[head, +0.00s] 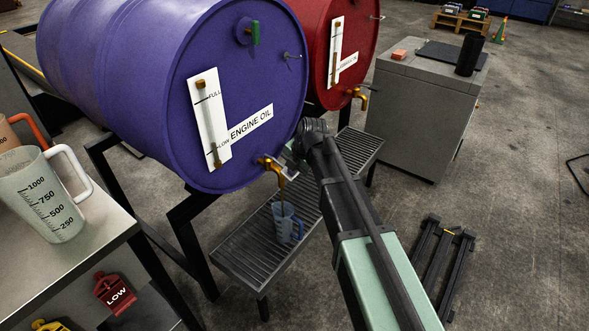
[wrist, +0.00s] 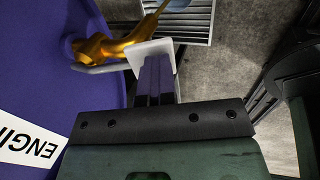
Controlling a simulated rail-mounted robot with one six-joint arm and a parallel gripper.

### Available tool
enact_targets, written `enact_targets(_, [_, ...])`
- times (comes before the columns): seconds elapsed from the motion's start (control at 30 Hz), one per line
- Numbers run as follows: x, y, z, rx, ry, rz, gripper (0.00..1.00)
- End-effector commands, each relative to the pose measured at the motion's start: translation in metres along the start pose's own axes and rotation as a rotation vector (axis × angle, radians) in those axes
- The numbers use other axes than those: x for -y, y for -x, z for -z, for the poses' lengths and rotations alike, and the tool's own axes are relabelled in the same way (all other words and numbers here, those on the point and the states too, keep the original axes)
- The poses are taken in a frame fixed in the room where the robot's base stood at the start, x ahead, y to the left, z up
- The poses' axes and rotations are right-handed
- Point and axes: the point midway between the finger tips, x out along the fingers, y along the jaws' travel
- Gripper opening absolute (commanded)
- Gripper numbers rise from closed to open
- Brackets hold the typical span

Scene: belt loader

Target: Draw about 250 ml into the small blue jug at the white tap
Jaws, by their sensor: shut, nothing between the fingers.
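The brass tap with a white lever end (head: 301,183) sits low on the purple drum's face; in the wrist view the white lever end (wrist: 152,54) lies right at my fingertips. A brown-gold stream runs from the spout (head: 282,178) down into the small blue jug (head: 283,224). The jug stands upright on the slatted grate under the tap, its handle to the right. Its fill level is too small to read. My gripper (wrist: 158,76) is shut and empty against or very near the lever; contact is unclear. In the head view my arm partly hides it.
The purple engine oil drum (head: 120,70) is close on the left. A red drum (head: 351,30) with its own brass tap (head: 358,96) stands behind. The slatted grate (head: 250,262) runs below both. A bench at left holds a large clear jug (head: 38,195). A grey cabinet (head: 415,115) stands right.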

Motion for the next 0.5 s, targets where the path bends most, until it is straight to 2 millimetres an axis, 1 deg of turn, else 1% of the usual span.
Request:
enact_targets(0.07, [-0.001, -0.001, 0.003, -0.006, 0.003, 0.000, 0.00])
enact_targets(0.13, [-0.001, 0.003, 0.003, -0.006, 0.003, -0.001, 0.00])
enact_targets(0.23, [-0.002, 0.016, 0.003, -0.005, 0.003, -0.001, 0.00])
enact_targets(0.37, [-0.001, 0.043, 0.004, -0.004, 0.003, -0.003, 0.00])
enact_targets(0.5, [0.001, 0.080, 0.004, -0.003, 0.003, -0.003, 0.00])
